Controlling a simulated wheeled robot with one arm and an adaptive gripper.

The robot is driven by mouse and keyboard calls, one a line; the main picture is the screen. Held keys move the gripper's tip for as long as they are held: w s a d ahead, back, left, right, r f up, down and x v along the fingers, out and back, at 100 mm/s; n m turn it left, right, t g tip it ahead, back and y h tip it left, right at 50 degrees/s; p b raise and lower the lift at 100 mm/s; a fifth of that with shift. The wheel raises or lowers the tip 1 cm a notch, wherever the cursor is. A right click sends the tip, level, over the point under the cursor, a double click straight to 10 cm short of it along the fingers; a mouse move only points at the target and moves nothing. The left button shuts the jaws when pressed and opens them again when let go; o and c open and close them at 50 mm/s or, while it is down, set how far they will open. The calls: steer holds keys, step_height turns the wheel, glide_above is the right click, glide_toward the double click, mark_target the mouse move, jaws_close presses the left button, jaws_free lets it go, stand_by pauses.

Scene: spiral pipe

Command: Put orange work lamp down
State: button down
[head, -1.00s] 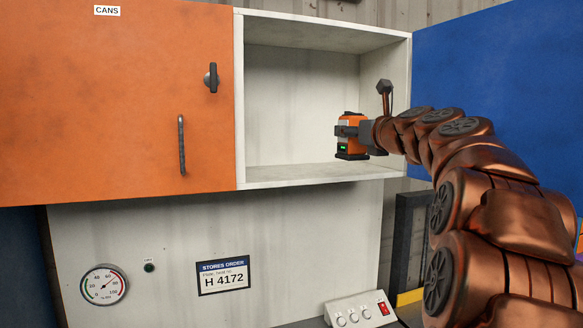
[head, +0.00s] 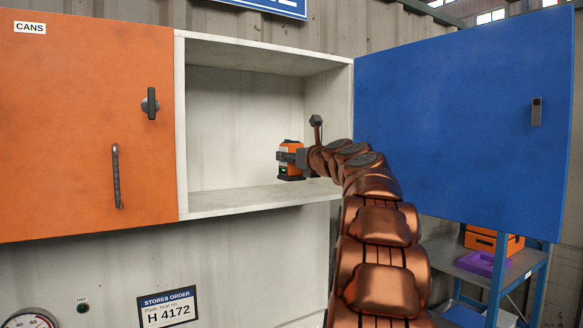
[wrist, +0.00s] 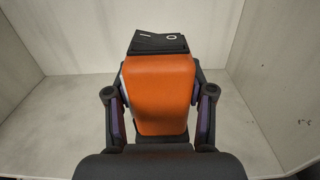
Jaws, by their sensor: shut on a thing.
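The orange work lamp (head: 291,160) has a black base and top and a small green light. It is upright inside the open white cabinet bay, near its right side, at shelf height. My gripper (head: 294,158) is shut on it from the right. In the wrist view the lamp (wrist: 160,92) fills the middle, and the fingers of my gripper (wrist: 158,105) press on both its sides. The white shelf (head: 240,198) is beneath it. I cannot tell whether the lamp's base touches the shelf.
The orange CANS door (head: 80,130) is shut at the left. The blue door (head: 460,120) stands open at the right, beside my arm. The left part of the shelf is empty. A blue rack (head: 495,275) with an orange box and purple tray stands at lower right.

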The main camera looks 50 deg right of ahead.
steer(key=shift+w+d+f+p, duration=0.15)
steer(key=shift+w+d+p, duration=0.15)
steer(key=shift+w+d, duration=0.6)
steer(key=shift+w+d+f+p, duration=0.1)
steer(key=shift+w+d+p, duration=0.2)
steer(key=shift+w+d, duration=0.55)
steer(key=shift+d, duration=0.2)
steer(key=shift+d+f+b, duration=0.15)
steer(key=shift+f+b, duration=0.3)
steer(key=shift+f, duration=1.35)
steer(key=shift+w+f, duration=0.1)
steer(key=shift+c, duration=2)
jaws_free()
steer(key=b+v, duration=0.3)
steer(key=v, duration=0.9)
